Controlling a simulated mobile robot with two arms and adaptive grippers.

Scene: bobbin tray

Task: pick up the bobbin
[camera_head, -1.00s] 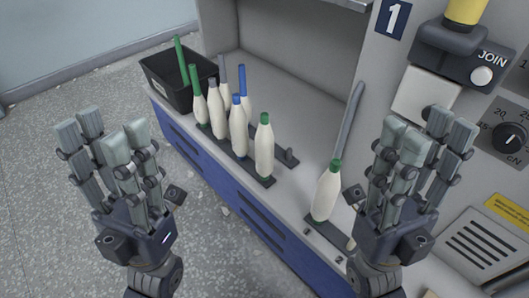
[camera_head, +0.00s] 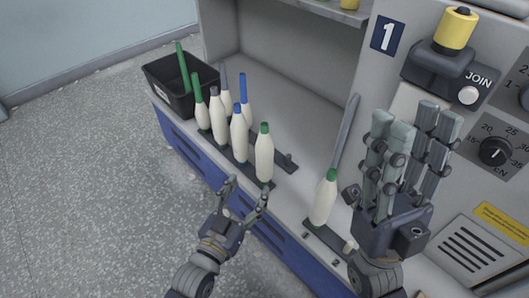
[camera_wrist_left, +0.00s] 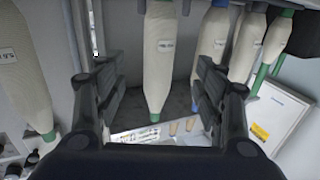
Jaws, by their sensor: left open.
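Several cream bobbins stand upright in a row on a dark rail. The nearest in the row is a green-topped bobbin (camera_head: 264,158). My left gripper (camera_head: 246,187) is open and empty, low in front of that bobbin. In the left wrist view my left gripper (camera_wrist_left: 158,72) has its fingers apart. A labelled bobbin (camera_wrist_left: 166,60) with a green tip appears upside down in the gap between them, and I see no contact. Another green-topped bobbin (camera_head: 323,200) stands alone to the right. My right gripper (camera_head: 405,120) points upward, its fingers apart and empty, beside the machine panel.
A black bin (camera_head: 165,100) with a green tube stands at the ledge's far left end. A grey rod (camera_head: 346,135) rises behind the lone bobbin. The machine panel (camera_head: 455,130) with knob and JOIN button bounds the right. The floor at left is clear.

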